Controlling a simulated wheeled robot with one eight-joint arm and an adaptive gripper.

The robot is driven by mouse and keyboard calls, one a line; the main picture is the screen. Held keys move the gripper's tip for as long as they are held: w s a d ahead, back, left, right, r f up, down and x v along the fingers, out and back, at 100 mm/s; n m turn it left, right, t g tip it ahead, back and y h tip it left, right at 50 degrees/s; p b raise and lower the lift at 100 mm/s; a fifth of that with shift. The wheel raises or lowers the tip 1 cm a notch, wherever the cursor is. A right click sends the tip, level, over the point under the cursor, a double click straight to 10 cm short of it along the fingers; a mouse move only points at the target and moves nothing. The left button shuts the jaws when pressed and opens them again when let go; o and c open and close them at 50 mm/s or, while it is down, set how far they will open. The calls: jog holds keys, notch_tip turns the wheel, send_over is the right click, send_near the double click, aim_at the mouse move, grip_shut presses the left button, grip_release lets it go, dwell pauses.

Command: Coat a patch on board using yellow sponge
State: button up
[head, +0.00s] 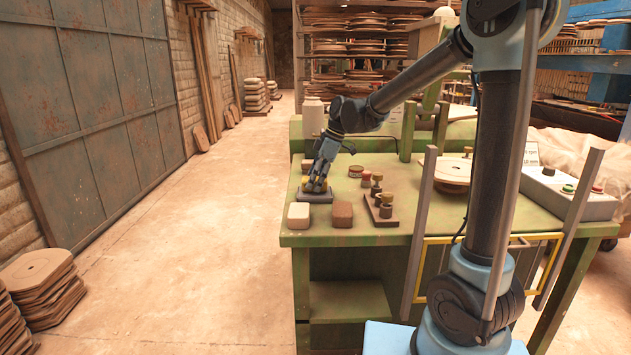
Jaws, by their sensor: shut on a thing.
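My gripper (316,184) points down at the left end of the green workbench (440,222). It is shut on a small yellow thing, probably the yellow sponge (307,185), which the fingers mostly hide. Right under it lies a flat dark grey piece (316,196); I cannot tell whether the sponge touches it, or whether this piece is the board. In front are a cream block (299,215) and a brown block (342,214), side by side and apart from the gripper.
A dark rack with knobbed pieces (381,206) stands right of the brown block. Small round tins (356,171) and a pale canister (313,117) stand behind. A round plate (453,172) and a control box (569,190) are farther right.

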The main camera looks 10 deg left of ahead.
jog(key=shift+f, duration=0.3)
dwell(1.2)
jog(key=shift+r, duration=0.15)
jog(key=shift+r, duration=3.4)
